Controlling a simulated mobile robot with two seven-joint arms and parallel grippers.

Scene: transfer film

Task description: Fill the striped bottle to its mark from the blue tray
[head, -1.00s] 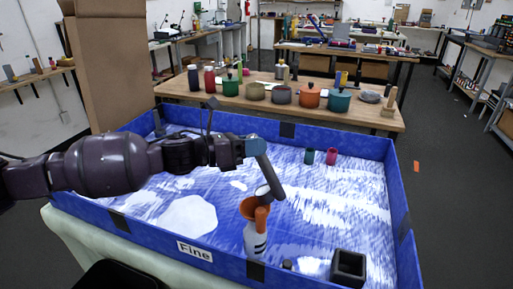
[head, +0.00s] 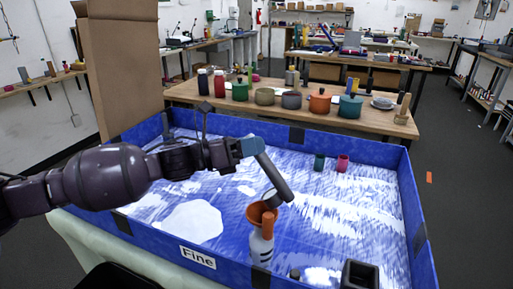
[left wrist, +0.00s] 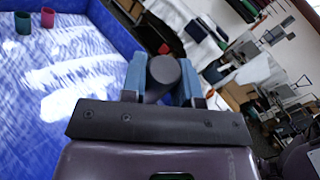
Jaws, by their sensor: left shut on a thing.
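The striped bottle (head: 261,250), white with dark bands, stands upright in the front part of the blue tray (head: 150,232). An orange funnel (head: 256,211) sits in its mouth. My left gripper (head: 256,147) is shut on a dark grey scoop (head: 277,178), which slants down so its lower end is over the funnel. In the left wrist view the blue fingers of my gripper (left wrist: 162,75) hold the round grey handle. An orange upright piece (head: 268,223) partly covers the funnel and bottle. The powder level and the mark are too small to tell. My right gripper is not in view.
White powder (head: 192,222) lies spread across the tray, labelled "Fine". A black open box (head: 360,274) and a small dark cap (head: 295,273) are right of the bottle. Green (head: 319,161) and pink (head: 342,162) cups stand at the back. Pots line the wooden table (head: 200,92) behind.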

